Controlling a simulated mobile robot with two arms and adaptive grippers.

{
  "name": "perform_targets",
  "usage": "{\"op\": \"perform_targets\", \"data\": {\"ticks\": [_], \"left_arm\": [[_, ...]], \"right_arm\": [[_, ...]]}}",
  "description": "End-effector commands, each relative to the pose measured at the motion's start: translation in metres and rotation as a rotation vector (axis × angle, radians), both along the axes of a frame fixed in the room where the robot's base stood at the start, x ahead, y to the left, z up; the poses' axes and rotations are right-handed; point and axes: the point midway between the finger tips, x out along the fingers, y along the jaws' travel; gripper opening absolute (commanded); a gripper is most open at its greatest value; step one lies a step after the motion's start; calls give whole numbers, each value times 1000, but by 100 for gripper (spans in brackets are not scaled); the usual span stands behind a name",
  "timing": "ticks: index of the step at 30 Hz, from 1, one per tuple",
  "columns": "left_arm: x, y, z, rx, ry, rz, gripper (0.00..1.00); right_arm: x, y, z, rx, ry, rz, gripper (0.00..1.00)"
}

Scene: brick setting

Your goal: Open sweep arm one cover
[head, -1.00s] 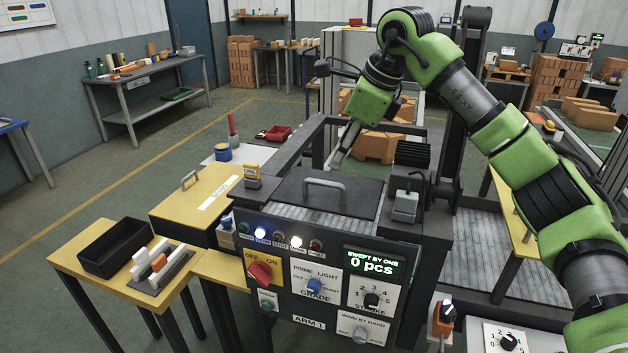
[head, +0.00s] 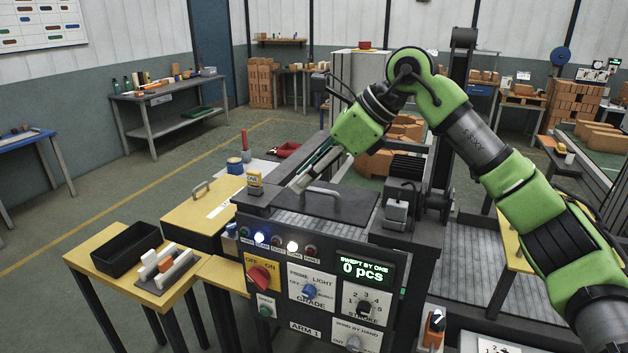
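The sweep arm one cover (head: 345,206) is a dark flat lid on top of the machine marked ARM 1 (head: 306,328). It lies down, shut, with a grey bar handle (head: 322,190) on it. My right gripper (head: 298,184) comes in from the right and points down to the left, just left of the handle in the picture. It appears apart from the handle, but I cannot tell whether it touches the lid. Its fingers overlap, so their opening is unclear. My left gripper is out of view.
The front panel has a red switch (head: 259,278), a blue knob (head: 309,291) and a display reading 0 pcs (head: 362,269). A yellow lidded box (head: 205,208) and a black tray (head: 125,248) stand left. A grey block (head: 396,213) sits right of the cover.

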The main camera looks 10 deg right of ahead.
Motion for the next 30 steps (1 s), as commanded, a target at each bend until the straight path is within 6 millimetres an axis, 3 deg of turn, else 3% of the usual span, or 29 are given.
{"op": "perform_targets", "data": {"ticks": [14, 17, 20, 24, 27, 30], "left_arm": [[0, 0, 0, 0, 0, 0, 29], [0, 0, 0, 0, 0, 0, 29], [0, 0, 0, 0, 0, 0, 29], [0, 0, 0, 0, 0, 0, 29], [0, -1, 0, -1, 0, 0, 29], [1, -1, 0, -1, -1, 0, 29]], "right_arm": [[-2, 10, -2, 32, 0, 13, 26], [-5, 31, -8, 99, 6, 37, 26], [-17, 75, -15, 268, 28, 82, 26], [-45, 142, -3, 650, 104, 114, 26], [-60, 166, 19, 945, 187, 82, 26], [-64, 166, 39, 1237, 291, 0, 26]]}}
